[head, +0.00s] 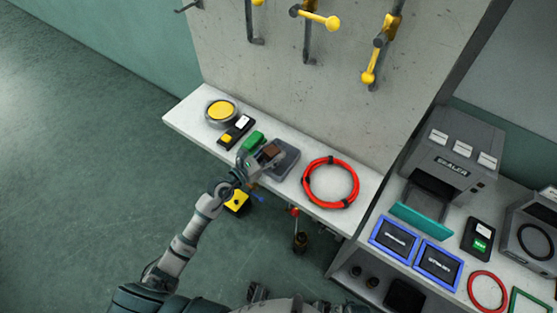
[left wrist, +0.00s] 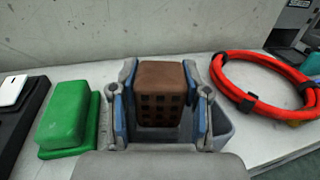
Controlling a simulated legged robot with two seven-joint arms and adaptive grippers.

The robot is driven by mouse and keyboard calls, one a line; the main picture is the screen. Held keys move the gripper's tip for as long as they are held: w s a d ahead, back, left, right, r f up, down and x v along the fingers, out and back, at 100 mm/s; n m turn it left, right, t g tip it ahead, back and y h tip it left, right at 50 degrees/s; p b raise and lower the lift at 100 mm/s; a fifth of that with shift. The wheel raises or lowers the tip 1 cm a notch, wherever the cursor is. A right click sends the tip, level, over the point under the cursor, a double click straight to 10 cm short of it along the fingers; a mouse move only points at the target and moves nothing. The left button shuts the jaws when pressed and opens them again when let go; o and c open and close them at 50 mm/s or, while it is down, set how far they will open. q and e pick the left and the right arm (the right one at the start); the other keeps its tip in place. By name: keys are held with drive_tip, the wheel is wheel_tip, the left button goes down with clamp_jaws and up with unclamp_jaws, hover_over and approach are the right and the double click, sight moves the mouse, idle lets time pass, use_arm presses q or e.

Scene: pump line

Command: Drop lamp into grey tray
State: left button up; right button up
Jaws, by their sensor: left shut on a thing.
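The lamp, a brown box-shaped thing with rows of dark square openings (left wrist: 160,95), is between the fingers of my left gripper (left wrist: 160,104). The fingers are shut on its left and right sides. In the head view the lamp (head: 271,151) shows at the tip of my left gripper (head: 261,160). The grey tray (head: 288,163) is on the white bench, at and just beyond the gripper. In the left wrist view, part of the tray (left wrist: 224,128) shows to the right of and below the lamp; the fingers hide the rest. I cannot tell the lamp's height over the tray floor. My right gripper is not in view.
A green block (left wrist: 64,124) sits close left of the gripper. A red cable coil (head: 330,182) lies right of the tray. A round yellow-topped thing (head: 221,111) and a black switch box (head: 236,131) are farther left. A wall panel with yellow-handled levers (head: 318,20) rises behind.

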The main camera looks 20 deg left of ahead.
use_arm(q)
drive_tip(key=shift+a, duration=0.25)
drive_tip(key=o, duration=0.8)
drive_tip(key=shift+a, duration=0.1)
drive_tip(key=o, duration=0.4)
drive_tip(key=shift+o, duration=0.4)
drive_tip(key=shift+d, duration=0.9)
drive_tip(key=v, duration=1.1)
drive_tip(key=shift+s, duration=0.35)
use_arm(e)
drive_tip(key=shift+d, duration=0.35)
use_arm(q)
drive_tip(key=shift+a+r, duration=0.1)
